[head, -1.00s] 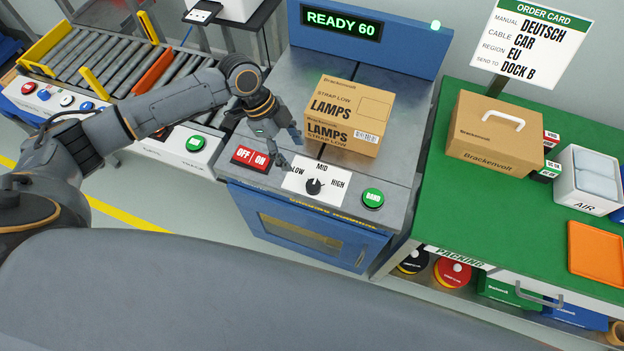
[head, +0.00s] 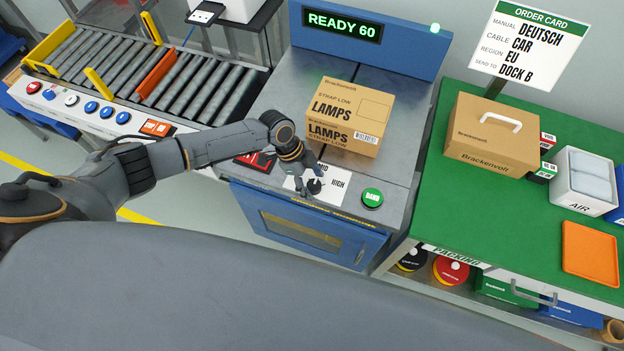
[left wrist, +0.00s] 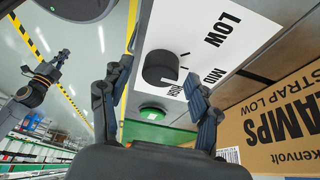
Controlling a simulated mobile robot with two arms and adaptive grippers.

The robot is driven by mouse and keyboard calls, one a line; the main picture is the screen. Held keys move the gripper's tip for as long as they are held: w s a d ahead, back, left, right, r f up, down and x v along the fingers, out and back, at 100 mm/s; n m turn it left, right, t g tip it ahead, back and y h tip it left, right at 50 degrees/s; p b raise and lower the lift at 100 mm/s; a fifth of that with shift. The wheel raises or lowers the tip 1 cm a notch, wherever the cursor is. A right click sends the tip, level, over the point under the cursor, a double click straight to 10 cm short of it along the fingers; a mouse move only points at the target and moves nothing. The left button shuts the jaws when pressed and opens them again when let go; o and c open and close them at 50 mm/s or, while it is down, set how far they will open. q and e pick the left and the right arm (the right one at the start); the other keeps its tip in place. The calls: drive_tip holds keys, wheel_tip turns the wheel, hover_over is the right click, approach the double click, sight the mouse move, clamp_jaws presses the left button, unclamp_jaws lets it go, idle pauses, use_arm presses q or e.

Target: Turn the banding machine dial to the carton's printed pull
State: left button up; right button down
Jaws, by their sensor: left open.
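The black dial (head: 315,186) sits on a white plate marked LOW, MID and HIGH (head: 338,184) on the banding machine's front. The carton (head: 350,115) on the machine top reads LAMPS and STRAP LOW. My left gripper (head: 307,188) is at the dial, its fingers open and partly covering the plate's LOW side. In the left wrist view the dial (left wrist: 160,67) shows between the spread fingers (left wrist: 158,74); I cannot tell whether they touch it. The dial's pointer is not clear now. My right arm (left wrist: 42,85) shows small in the left wrist view; its finger state is unclear.
The screen (head: 342,22) reads READY 60. A green BAND button (head: 372,198) is right of the dial; the red OFF/ON switch (head: 255,161) is partly under my arm. A roller conveyor (head: 190,85) lies left, a green packing table (head: 430,210) right.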

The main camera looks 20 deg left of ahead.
use_arm(q)
drive_tip(key=c, duration=1.2)
drive_tip(key=shift+s, duration=0.1)
drive_tip(key=n+p, duration=0.1)
drive_tip(key=n, duration=0.1)
drive_tip(key=n+t+p, duration=0.1)
drive_tip(key=n+p, duration=0.1)
drive_tip(key=shift+s+r+t, duration=0.15)
drive_tip(key=shift+t, duration=0.15)
drive_tip(key=n+t+p, duration=0.1)
drive_tip(key=n+p, duration=0.2)
drive_tip(key=shift+d+n+y, duration=0.1)
drive_tip(key=shift+n+y, duration=0.2)
drive_tip(key=shift+y, duration=0.1)
drive_tip(key=shift+n+t+y+p, duration=0.3)
drive_tip(key=shift+n+p, duration=0.4)
drive_tip(key=shift+p, duration=0.05)
